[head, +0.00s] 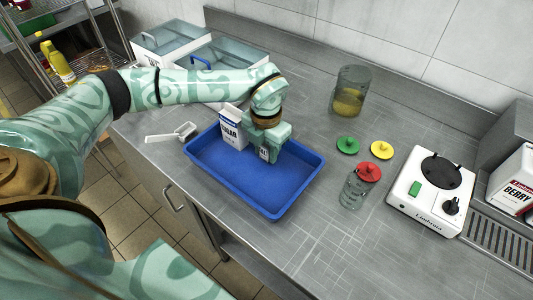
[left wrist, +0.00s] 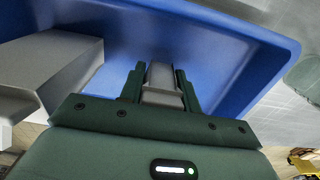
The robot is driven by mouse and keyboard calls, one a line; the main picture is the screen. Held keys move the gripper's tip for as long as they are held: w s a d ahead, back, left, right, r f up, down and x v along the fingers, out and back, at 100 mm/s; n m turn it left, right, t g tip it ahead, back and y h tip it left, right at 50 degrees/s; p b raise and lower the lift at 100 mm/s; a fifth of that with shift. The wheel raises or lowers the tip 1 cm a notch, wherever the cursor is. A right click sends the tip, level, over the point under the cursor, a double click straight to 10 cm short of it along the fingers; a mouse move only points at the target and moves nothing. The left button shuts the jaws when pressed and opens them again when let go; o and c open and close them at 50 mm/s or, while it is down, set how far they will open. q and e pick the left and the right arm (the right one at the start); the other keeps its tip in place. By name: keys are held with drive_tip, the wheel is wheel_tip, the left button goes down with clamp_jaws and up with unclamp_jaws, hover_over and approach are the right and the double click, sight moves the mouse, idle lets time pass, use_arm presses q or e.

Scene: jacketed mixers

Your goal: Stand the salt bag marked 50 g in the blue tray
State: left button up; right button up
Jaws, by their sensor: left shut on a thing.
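The blue tray (head: 255,198) lies on the steel counter, and its blue wall also fills much of the left wrist view (left wrist: 222,50). My left gripper (head: 268,150) points down inside the tray's back part. It is shut on a small pale bag (head: 264,153), which shows between the fingers in the left wrist view (left wrist: 161,78). The bag looks upright; its mark is too small to read, and I cannot tell whether its bottom touches the tray floor. A white carton marked SUGAR (head: 233,129) stands in the tray, left of the gripper. My right gripper is out of view.
A white scoop (head: 172,134) lies left of the tray. The tray's front part is clear.

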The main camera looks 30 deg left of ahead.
use_arm(q)
drive_tip(key=shift+f, duration=0.8)
drive_tip(key=o, duration=1)
drive_tip(key=shift+f, duration=0.1)
drive_tip(key=shift+o, duration=0.2)
wheel_tip(320, 180, up, 12)
drive_tip(key=p, duration=0.3)
drive_tip(key=shift+p, duration=0.3)
